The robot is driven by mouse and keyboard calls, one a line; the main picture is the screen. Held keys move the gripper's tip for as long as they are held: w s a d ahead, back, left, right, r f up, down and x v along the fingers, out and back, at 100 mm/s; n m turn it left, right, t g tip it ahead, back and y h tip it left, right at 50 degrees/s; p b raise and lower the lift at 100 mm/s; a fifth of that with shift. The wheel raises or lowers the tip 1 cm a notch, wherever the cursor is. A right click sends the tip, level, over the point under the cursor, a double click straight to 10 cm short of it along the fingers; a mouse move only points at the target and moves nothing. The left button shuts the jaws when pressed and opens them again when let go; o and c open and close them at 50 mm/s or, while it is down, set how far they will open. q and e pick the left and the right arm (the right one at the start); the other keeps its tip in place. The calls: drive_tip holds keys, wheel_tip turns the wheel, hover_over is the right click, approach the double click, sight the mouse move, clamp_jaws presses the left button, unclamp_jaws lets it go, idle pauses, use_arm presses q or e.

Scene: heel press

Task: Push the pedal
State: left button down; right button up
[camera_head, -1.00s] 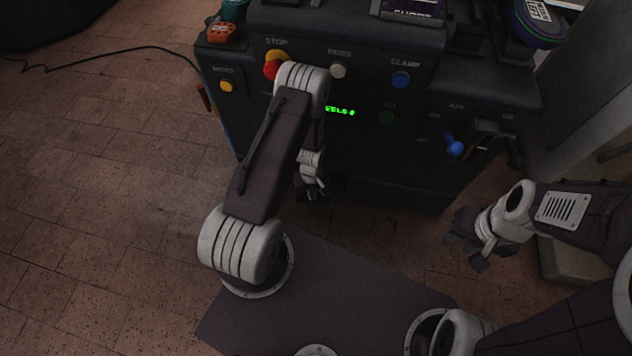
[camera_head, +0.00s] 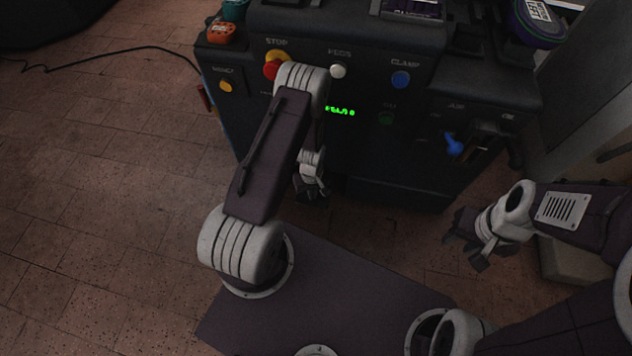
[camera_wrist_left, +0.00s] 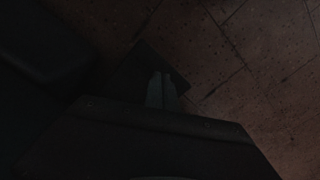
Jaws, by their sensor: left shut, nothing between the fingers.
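My left gripper (camera_head: 311,192) hangs low in front of the dark machine (camera_head: 395,165), partly behind my own arm. In the left wrist view its fingers (camera_wrist_left: 161,90) are shut and empty, pointing down towards the floor. A dark, flat, angular shape (camera_wrist_left: 142,62) lies just beyond the fingertips there. It may be the pedal, but the picture is too dark to tell, or to show whether the fingers touch it. No pedal can be made out in the head view. My right gripper (camera_head: 468,242) is open and empty above the floor at the right.
The machine front carries a red stop button (camera_head: 272,70), a white button (camera_head: 338,71), a blue button (camera_head: 400,79) and a blue-handled lever (camera_head: 453,144). Green digits (camera_head: 340,111) glow on it. Tiled floor (camera_head: 110,200) is clear at the left, except for a cable (camera_head: 110,54).

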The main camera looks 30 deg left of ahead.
use_arm(q)
drive_tip(key=shift+f, duration=0.2)
drive_tip(key=shift+f+b, duration=1.35)
drive_tip(key=shift+f, duration=0.4)
wheel_tip(320, 180, up, 9)
drive_tip(key=p, duration=0.8)
drive_tip(key=shift+r+p, duration=0.1)
drive_tip(key=shift+p, duration=0.25)
